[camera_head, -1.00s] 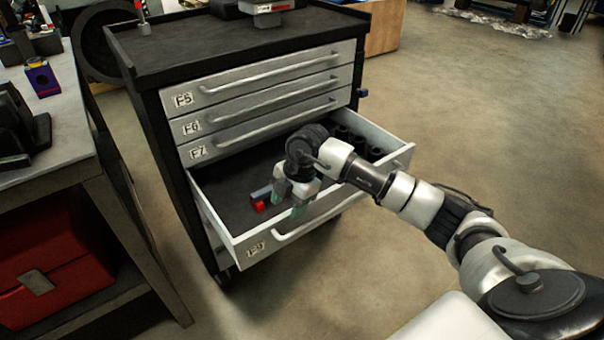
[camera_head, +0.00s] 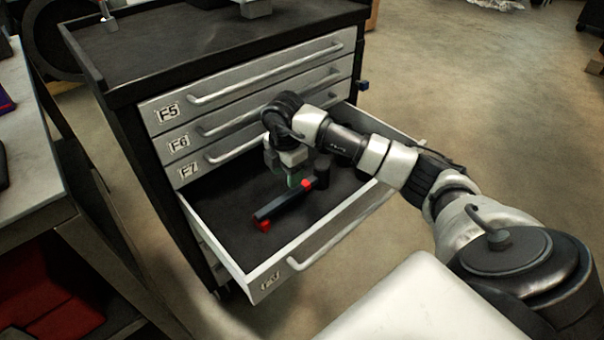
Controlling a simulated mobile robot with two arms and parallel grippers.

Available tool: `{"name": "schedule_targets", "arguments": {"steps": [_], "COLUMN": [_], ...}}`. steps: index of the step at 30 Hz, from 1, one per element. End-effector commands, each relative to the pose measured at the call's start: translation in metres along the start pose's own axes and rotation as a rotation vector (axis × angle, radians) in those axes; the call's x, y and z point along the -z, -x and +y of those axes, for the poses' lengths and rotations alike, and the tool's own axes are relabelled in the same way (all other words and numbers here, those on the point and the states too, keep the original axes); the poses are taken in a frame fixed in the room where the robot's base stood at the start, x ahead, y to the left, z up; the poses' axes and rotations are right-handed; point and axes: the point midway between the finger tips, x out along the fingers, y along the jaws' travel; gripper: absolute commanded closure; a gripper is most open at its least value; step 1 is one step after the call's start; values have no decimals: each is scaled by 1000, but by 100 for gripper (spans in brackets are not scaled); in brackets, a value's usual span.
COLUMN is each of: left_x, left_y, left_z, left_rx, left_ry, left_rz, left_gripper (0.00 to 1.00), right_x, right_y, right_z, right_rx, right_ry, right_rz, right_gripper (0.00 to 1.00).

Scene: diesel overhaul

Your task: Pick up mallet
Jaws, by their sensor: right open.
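The mallet (camera_head: 284,206) lies on the dark floor of the open drawer (camera_head: 262,276). It has a dark bar-shaped part with a red piece at each end. My right gripper (camera_head: 286,179) is inside the drawer space, just behind and above the mallet, with its greenish fingertips pointing down. It is open, and I cannot tell whether it touches the mallet. My right arm comes in from the right over the drawer's right side. My left gripper is not in view.
The tool cabinet (camera_head: 125,60) has closed drawers above the open one. A workbench (camera_head: 30,150) stands at the left.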

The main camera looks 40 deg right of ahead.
Motion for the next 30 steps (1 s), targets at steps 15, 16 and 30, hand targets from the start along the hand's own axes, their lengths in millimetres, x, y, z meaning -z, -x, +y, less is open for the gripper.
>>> {"name": "schedule_targets", "arguments": {"steps": [15, 16, 30], "left_x": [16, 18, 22], "left_y": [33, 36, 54], "left_z": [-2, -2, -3], "left_rx": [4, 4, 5], "left_ry": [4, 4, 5], "left_rz": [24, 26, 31], "left_gripper": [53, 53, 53], "right_x": [1, 1, 0], "right_y": [-67, -72, -93], "right_z": [0, 0, 1], "right_rx": [4, 3, 0], "right_ry": [0, 0, 1], "right_rz": [1, 1, 0], "right_gripper": [47, 47, 50]}}
